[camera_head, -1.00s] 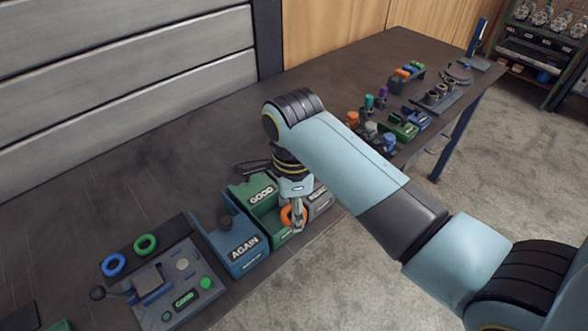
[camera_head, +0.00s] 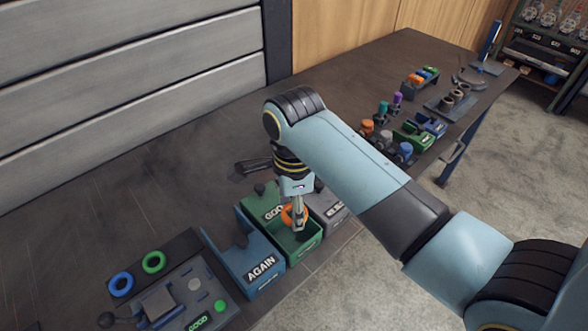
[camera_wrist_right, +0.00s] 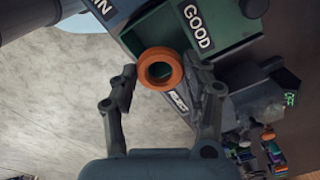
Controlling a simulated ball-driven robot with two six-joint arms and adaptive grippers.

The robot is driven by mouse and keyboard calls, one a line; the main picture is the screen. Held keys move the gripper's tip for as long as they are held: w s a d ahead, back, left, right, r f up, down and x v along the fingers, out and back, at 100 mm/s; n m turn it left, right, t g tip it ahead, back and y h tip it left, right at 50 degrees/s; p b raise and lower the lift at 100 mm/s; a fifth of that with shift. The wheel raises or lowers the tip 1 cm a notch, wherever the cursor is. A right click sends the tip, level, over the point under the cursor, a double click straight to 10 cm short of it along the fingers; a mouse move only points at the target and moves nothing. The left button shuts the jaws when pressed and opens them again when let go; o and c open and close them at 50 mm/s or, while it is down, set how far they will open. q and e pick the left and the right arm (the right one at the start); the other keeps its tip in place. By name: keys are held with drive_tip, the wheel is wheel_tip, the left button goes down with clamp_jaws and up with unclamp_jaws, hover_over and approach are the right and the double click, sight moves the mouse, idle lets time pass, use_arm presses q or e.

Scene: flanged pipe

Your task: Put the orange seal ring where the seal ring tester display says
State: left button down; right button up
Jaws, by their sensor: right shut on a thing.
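My right gripper (camera_head: 299,222) is shut on the orange seal ring (camera_head: 287,217), which hangs over the green bin (camera_head: 303,248) labelled GOOD. The wrist view shows the ring (camera_wrist_right: 147,76) at the fingertips, with the green bin (camera_wrist_right: 222,47) behind it. I cannot tell whether the ring is below the bin's rim. The seal ring tester (camera_head: 181,279) is at the lower left, partly cut off, and its display (camera_head: 199,322) reads GOOD in green. My left gripper is not in view.
A blue AGAIN bin (camera_head: 262,270) stands left of the green bin, and a grey bin (camera_head: 330,207) stands right. A blue ring (camera_head: 112,285) and a green ring (camera_head: 146,264) lie behind the tester. Several small parts and trays stand along the right table edge.

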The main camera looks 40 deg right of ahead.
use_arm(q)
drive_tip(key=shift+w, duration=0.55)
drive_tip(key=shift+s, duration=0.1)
use_arm(e)
drive_tip(key=shift+f, duration=0.2)
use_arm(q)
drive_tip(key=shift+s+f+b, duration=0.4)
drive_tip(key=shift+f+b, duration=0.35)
use_arm(e)
drive_tip(key=shift+f, duration=1.9)
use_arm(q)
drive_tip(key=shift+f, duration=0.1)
use_arm(e)
drive_tip(key=shift+f, duration=0.4)
